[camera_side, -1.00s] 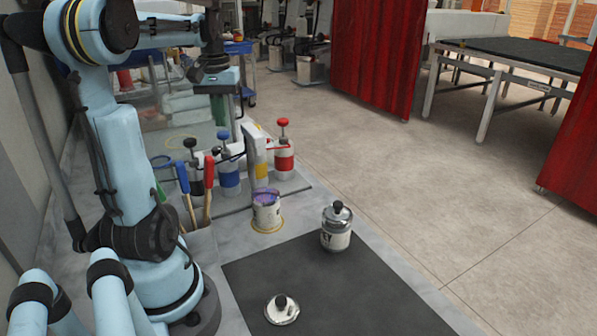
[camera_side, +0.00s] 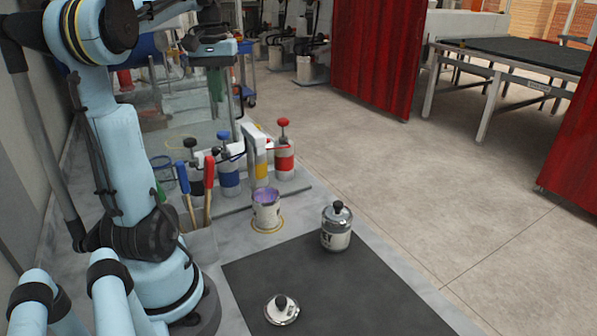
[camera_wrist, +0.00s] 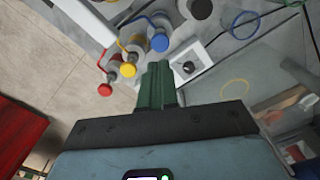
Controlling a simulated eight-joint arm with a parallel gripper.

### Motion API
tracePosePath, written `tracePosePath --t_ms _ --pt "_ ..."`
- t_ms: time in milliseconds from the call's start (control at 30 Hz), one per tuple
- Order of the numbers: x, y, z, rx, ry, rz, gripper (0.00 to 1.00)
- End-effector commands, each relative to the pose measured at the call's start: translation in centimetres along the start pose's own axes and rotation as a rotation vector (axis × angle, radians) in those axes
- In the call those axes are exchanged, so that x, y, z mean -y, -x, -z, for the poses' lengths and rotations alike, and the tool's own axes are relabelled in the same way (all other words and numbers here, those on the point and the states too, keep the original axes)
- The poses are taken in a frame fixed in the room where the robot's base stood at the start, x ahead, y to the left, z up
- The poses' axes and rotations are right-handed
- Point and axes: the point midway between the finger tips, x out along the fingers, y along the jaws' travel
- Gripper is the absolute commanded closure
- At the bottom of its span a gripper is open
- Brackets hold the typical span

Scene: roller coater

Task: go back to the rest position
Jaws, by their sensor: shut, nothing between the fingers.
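My gripper (camera_side: 216,88) hangs high at the upper left of the side view, above and behind the row of pump bottles. In the wrist view its two green fingers (camera_wrist: 157,82) are shut together with nothing between them. It touches nothing that I can see. An open can with purple paint (camera_side: 266,212) stands on the bench inside a yellow ring. A lidded metal can (camera_side: 336,232) stands upright on the dark mat (camera_side: 345,285).
Pump bottles with red (camera_side: 284,160), blue (camera_side: 228,175) and black tops stand in a row behind the paint can; a yellow-topped pump (camera_wrist: 128,69) shows in the wrist view. A holder carries blue- and red-handled tools (camera_side: 208,185). The space around my raised gripper looks clear.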

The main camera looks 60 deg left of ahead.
Motion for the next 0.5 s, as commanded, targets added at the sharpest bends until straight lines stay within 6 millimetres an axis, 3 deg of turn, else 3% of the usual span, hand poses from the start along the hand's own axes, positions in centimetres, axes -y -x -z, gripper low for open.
tracePosePath --t_ms 167,333,500 --pt "-1.0 -0.2 -0.2 -0.015 -0.029 -0.001 1.00" --pt "-6.3 -1.7 -2.1 -0.101 -0.189 -0.016 1.00" --pt "-12.4 -3.8 -5.7 -0.219 -0.397 -0.056 1.00"
